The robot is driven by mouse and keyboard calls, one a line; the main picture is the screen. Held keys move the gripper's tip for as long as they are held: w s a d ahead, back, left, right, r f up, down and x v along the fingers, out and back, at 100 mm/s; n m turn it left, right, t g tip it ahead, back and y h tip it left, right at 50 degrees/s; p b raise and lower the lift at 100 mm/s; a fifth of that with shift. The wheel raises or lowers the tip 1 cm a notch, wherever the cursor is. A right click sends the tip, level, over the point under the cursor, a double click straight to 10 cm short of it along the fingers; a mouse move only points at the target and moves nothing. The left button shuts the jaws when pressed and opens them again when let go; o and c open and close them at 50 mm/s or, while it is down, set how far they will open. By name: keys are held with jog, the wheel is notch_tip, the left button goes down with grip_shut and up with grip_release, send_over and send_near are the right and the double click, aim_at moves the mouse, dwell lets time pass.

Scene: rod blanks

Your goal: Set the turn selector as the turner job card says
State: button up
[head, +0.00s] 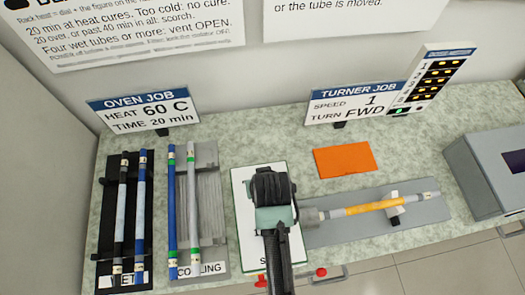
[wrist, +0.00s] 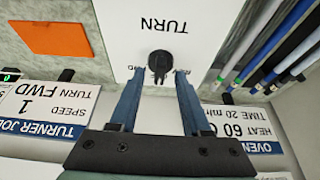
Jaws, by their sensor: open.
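The turner job card (head: 353,104) reads SPEED 1, TURN FWD; it shows upside down in the wrist view (wrist: 48,108). The white TURN panel (wrist: 215,35) lies on the counter, with its black selector knob (wrist: 160,60) in the middle. The knob's narrow part seems to point down in the wrist view, between two small labels partly hidden by my fingers; I cannot read its setting surely. My gripper (wrist: 159,75) is open, with blue fingertips on either side of the knob's lower part and no clear contact. In the head view my arm covers the knob.
Racks with blue, black and grey rods (head: 143,205) stand left of the panel. The turner (head: 430,207) with a yellow rod (head: 370,208) is at right. An orange mat (head: 344,160) lies behind it. The oven job card (head: 145,110) stands at back left.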

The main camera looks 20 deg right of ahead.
jog(key=shift+w+d+f, duration=0.1)
jog(key=shift+w+f, duration=0.1)
jog(key=shift+f, duration=0.3)
grip_shut()
